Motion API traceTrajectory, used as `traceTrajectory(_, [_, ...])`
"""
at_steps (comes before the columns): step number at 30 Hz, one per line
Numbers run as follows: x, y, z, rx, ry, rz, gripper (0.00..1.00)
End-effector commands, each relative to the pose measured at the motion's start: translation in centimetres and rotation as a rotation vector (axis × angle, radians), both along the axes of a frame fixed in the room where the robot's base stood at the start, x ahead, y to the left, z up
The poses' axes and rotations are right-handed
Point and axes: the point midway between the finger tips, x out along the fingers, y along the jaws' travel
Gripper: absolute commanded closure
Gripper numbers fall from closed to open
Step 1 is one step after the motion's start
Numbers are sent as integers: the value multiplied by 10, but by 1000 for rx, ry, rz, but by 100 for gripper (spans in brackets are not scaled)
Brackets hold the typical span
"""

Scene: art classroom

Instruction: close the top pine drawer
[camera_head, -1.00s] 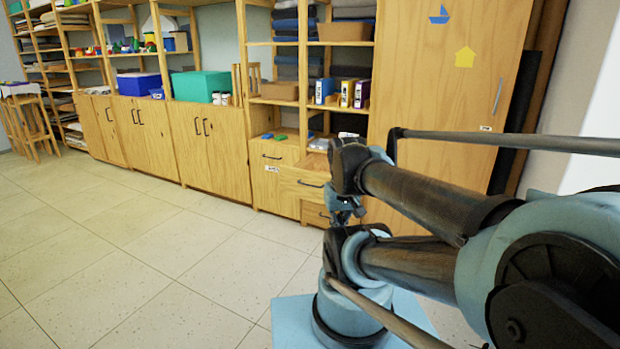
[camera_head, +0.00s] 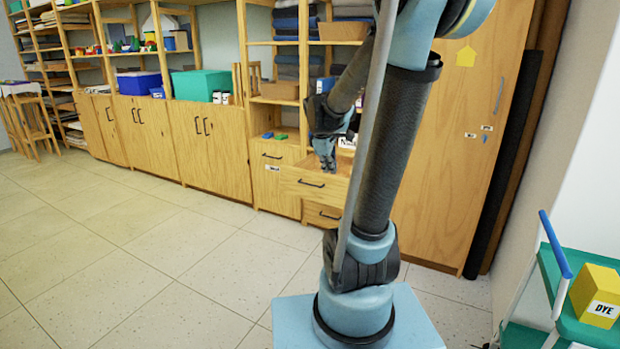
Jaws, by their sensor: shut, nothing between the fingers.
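The top pine drawer (camera_head: 297,187) is pulled out from the low cabinet, with its black bar handle on the front and its top edge showing. My arm hides the right end of the drawer.
A lower drawer (camera_head: 316,213) sits beneath, apparently flush. A cabinet door (camera_head: 272,187) is to the left. A tall wooden cupboard (camera_head: 450,170) stands at right. A green trolley (camera_head: 575,320) carries a yellow dye box (camera_head: 597,290). Floor at left is clear.

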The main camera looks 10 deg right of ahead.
Motion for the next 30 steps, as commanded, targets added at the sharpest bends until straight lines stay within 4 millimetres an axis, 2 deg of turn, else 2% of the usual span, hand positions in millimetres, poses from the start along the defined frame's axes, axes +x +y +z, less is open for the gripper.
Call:
traceTrajectory(1, [17,1,0,-28,3,47,100])
traceTrajectory(3, [40,3,-2,-71,7,119,100])
traceTrajectory(14, [151,14,-25,-306,52,477,100])
traceTrajectory(23, [239,30,-64,-513,109,766,100])
traceTrajectory(30, [300,46,-107,-685,168,988,100])
